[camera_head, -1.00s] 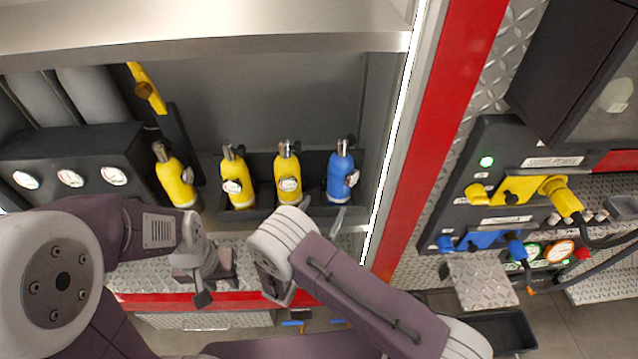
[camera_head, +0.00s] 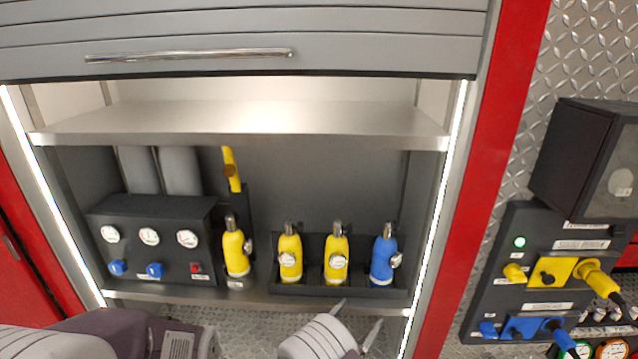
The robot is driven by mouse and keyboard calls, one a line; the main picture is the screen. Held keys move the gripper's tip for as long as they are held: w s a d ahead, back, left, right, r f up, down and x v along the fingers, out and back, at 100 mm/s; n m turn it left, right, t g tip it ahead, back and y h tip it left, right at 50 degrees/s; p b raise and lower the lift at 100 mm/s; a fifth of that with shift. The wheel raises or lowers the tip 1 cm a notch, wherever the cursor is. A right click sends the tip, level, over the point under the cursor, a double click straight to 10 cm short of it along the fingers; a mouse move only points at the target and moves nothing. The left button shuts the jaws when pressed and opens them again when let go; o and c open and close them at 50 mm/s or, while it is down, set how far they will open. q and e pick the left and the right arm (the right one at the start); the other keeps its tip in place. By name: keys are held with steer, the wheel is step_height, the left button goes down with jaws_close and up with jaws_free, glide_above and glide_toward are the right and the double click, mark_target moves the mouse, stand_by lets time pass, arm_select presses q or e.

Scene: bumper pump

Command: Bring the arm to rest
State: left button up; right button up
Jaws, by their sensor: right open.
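My right gripper (camera_head: 356,321) shows at the bottom edge, right of centre. Its two thin metal fingers point up and are spread apart, with nothing between them. They are in front of the lower edge of the cabinet, below the blue bottle (camera_head: 383,260). The white rounded wrist of my right arm (camera_head: 318,338) is beside them, and the rest of that arm is cut off by the picture's edge. Part of my left arm (camera_head: 120,335) shows at the bottom left. My left gripper is out of the picture.
Three yellow bottles (camera_head: 290,258) and the blue bottle stand in the cabinet below a metal shelf (camera_head: 240,125). A gauge box (camera_head: 150,240) is at left. A rolled-up shutter (camera_head: 380,50) is above. A panel with yellow and blue plugs (camera_head: 545,275) is at right.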

steer(key=d+r+m+g+h+b, duration=0.2)
steer(key=d+r+m+g+h, duration=0.45)
steer(key=d, duration=0.65)
steer(key=s+d+r+m+g+y, duration=0.2)
steer(key=s+d+m+g, duration=0.45)
steer(key=s+d, duration=0.25)
steer(key=s+f+m+g+y+b, duration=0.1)
steer(key=s+f+m+g+y, duration=0.1)
steer(key=s+f+m+y, duration=0.3)
steer(key=s+f+m+g+y+b, duration=0.1)
steer(key=s+f+m+g+y, duration=0.15)
steer(key=s, duration=0.55)
arm_select(q)
steer(key=f, duration=0.4)
steer(key=shift+w+d+f, duration=0.2)
steer(key=shift+w+d, duration=0.05)
steer(key=shift+w, duration=0.1)
arm_select(e)
steer(key=a+f+m+t+y, duration=0.3)
steer(key=a+m+y, duration=0.4)
steer(key=a, duration=0.6)
steer(key=shift+w+a+f+m+t+y, duration=0.3)
steer(key=shift+w+f+m+t, duration=0.1)
steer(key=shift+f+m, duration=0.3)
